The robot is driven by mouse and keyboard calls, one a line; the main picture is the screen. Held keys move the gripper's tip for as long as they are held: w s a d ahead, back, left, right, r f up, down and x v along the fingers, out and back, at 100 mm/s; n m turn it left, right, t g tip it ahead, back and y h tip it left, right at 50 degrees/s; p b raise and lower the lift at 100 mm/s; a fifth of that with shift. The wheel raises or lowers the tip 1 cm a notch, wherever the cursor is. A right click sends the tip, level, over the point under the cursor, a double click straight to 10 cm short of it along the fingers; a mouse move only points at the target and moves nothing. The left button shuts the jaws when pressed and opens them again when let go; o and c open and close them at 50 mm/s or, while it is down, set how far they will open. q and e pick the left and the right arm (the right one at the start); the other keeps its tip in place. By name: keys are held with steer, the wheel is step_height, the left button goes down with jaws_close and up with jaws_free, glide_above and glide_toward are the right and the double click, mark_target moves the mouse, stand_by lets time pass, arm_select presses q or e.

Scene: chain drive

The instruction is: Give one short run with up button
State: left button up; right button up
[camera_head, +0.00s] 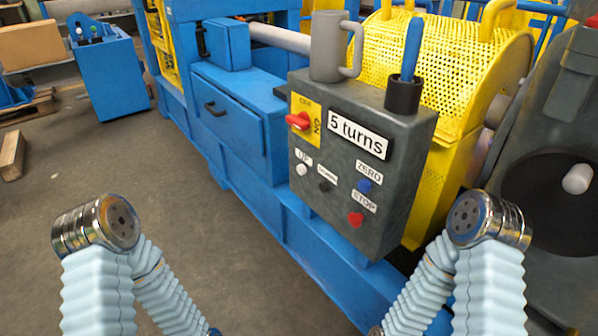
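A grey control box (342,230) stands on the blue machine frame at the centre. The white button (302,169) under the "UP" label is at its left. A black button (324,187) sits below it to the right, under a small label that is hard to read. A blue button (364,185) is by "ZERO" and a red button (355,219) is under "STOP". A red rotary knob (298,121) sits on a yellow OFF/ON plate; its setting is unclear. A sign (358,134) reads "5 turns". My bent arms show at lower left and right; both grippers are out of view.
A grey mug (328,48) and a black cup (403,95) with a blue-handled tool stand on the box. A yellow mesh guard (440,65) is behind. A blue drawer (228,110) is at left. The floor between my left arm and the machine is clear.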

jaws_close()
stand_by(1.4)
